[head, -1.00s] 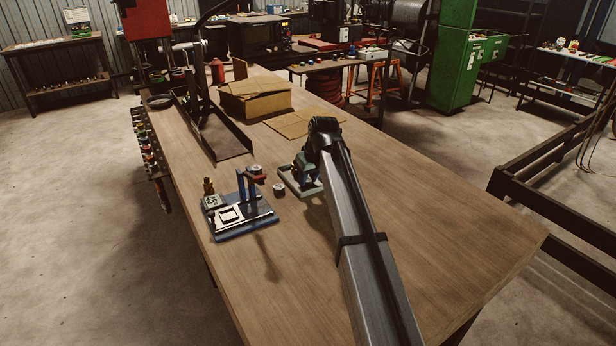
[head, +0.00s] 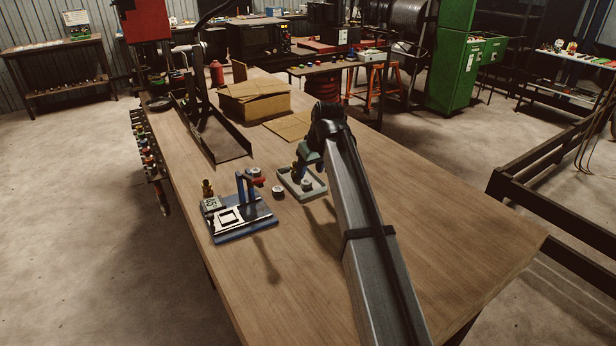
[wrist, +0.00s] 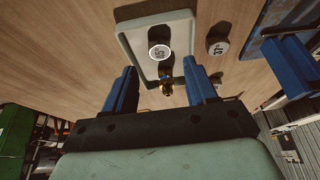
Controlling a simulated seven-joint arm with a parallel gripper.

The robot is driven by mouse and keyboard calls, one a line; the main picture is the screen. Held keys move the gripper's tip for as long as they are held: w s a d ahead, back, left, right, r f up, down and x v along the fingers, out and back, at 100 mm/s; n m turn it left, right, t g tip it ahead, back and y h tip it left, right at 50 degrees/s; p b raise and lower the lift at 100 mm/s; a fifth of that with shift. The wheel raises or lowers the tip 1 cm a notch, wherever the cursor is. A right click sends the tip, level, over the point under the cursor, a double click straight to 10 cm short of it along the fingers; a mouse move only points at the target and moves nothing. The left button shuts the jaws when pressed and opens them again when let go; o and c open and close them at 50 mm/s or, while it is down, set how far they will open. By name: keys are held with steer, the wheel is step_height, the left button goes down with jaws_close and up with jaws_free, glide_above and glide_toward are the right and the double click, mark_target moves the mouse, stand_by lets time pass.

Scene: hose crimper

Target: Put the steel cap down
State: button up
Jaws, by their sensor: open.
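A short, round steel cap (head: 307,184) stands upright in the shallow grey tray (head: 322,191). In the wrist view, the cap (wrist: 160,51) shows its marked white top inside the tray (wrist: 128,42). My gripper (wrist: 160,68) is open, with its blue fingers apart and nothing held between them. In the head view, my gripper (head: 303,163) is above the tray's far side, clear of the cap. A small brass piece (wrist: 166,86) shows beyond the fingers at the tray's edge. A second similar cap (head: 278,191) stands on the table just left of the tray.
A blue fixture (head: 240,228) with a post and red arm stands left of the tray, with a brass fitting (head: 207,187) at its back corner. An open cardboard box (head: 255,103) and a black metal stand (head: 225,142) are farther back. The table's right side is clear.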

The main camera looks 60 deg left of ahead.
steer(key=v, duration=0.6)
steer(key=shift+d+r, duration=0.2)
steer(key=shift+r, duration=0.15)
